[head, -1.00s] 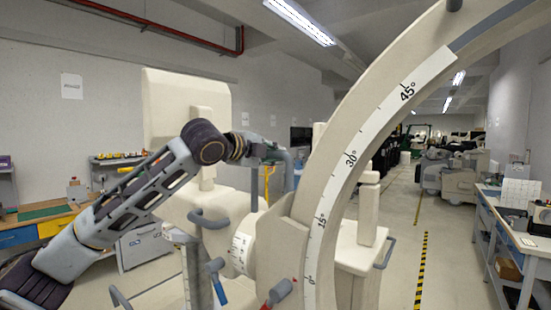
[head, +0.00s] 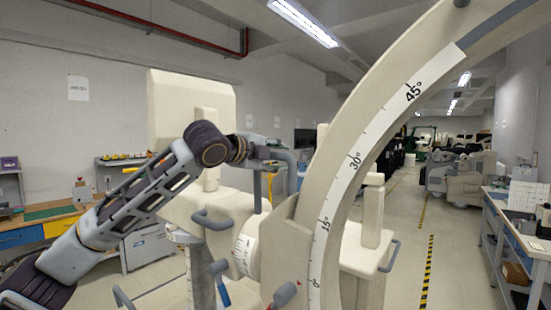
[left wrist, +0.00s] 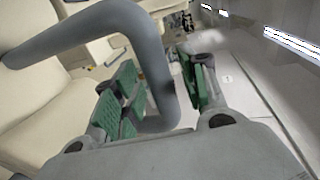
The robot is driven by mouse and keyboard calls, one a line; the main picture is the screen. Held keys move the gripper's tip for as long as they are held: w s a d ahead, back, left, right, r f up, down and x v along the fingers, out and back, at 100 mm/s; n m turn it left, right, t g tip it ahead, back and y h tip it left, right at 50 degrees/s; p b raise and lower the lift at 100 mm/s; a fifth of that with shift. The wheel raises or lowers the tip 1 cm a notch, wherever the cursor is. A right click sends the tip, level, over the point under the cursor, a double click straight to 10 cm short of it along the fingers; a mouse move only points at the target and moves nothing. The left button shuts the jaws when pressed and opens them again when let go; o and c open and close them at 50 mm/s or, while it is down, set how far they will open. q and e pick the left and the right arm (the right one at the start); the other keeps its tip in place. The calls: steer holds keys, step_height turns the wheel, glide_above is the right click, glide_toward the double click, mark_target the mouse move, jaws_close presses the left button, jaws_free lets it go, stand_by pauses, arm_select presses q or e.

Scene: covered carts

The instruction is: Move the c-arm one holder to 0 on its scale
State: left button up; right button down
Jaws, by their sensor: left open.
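The c-arm (head: 345,130) is a large beige arc with a white scale (head: 355,160) marked 0°, 15°, 30° and 45°. A beige holder block (head: 292,240) sits against the arc's lower left side near the low marks. My left gripper (head: 262,153) is at a grey bent handle (head: 290,162) behind the arc. In the left wrist view, the grey handle (left wrist: 155,65) passes between the green-padded fingers of my left gripper (left wrist: 163,85). The fingers stand open, with a gap beside the bar. My right gripper is not in view.
A blue lever (head: 220,284) and a red lever (head: 281,297) stick out below the holder. A grey side handle (head: 212,220) is left of it. A workbench (head: 500,235) stands at right, and the aisle floor (head: 410,235) is clear.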

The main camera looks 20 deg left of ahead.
arm_select(q)
steer(key=shift+s+a+r, duration=0.1)
steer(key=shift+s, duration=0.15)
steer(key=v, duration=1.1)
steer(key=shift+s, duration=0.2)
stand_by(0.9)
stand_by(0.5)
stand_by(0.5)
